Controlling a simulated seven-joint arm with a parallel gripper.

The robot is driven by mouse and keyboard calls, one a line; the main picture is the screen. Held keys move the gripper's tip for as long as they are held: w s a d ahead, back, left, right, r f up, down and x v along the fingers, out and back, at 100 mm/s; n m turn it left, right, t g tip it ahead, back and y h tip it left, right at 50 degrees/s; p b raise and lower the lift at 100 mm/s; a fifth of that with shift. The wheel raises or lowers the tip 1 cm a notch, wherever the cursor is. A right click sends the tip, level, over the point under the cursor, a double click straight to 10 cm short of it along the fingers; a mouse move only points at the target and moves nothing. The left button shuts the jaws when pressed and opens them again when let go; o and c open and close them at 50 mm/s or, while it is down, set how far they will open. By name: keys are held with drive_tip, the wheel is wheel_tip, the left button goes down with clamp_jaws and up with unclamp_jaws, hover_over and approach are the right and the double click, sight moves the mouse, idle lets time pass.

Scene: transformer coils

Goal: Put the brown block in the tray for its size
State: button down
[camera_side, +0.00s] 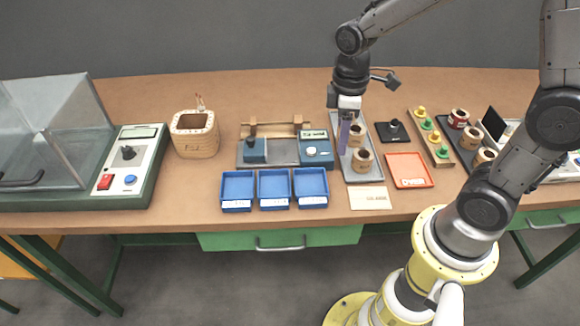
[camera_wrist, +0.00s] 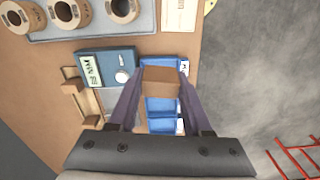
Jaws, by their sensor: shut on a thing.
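My gripper (camera_wrist: 158,84) is shut on the brown block (camera_wrist: 160,80), which sits between its two fingertips in the wrist view. In the side view my gripper (camera_side: 344,148) points down in front of the grey coil tray; I cannot make out the block there. Three blue trays stand side by side at the table's front: left (camera_side: 237,190), middle (camera_side: 274,188) and right (camera_side: 310,187). They look empty, and their white front labels are too small to read. In the wrist view blue trays (camera_wrist: 161,106) show behind the block, partly hidden by it and the fingers.
A blue measuring device (camera_side: 318,149) stands behind the trays. The grey tray (camera_side: 361,176) holds several coils. An orange tray (camera_side: 410,170) and a card (camera_side: 370,198) lie to the right. A wooden pot (camera_side: 195,135) stands left; bare table lies between it and the blue trays.

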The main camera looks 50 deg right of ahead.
drive_tip(key=s+a+n, duration=0.1)
drive_tip(key=s+a, duration=0.2)
drive_tip(key=a, duration=0.3)
hover_over(274, 188)
wheel_tip(274, 188, down, 10)
drive_tip(key=shift+s+r, duration=0.15)
drive_tip(key=shift+f, duration=1.65)
drive_tip(key=shift+f, duration=0.2)
drive_tip(key=c, duration=0.6)
unclamp_jaws()
drive_tip(key=shift+r, duration=0.15)
wheel_tip(274, 188, up, 12)
drive_tip(key=shift+r, duration=0.15)
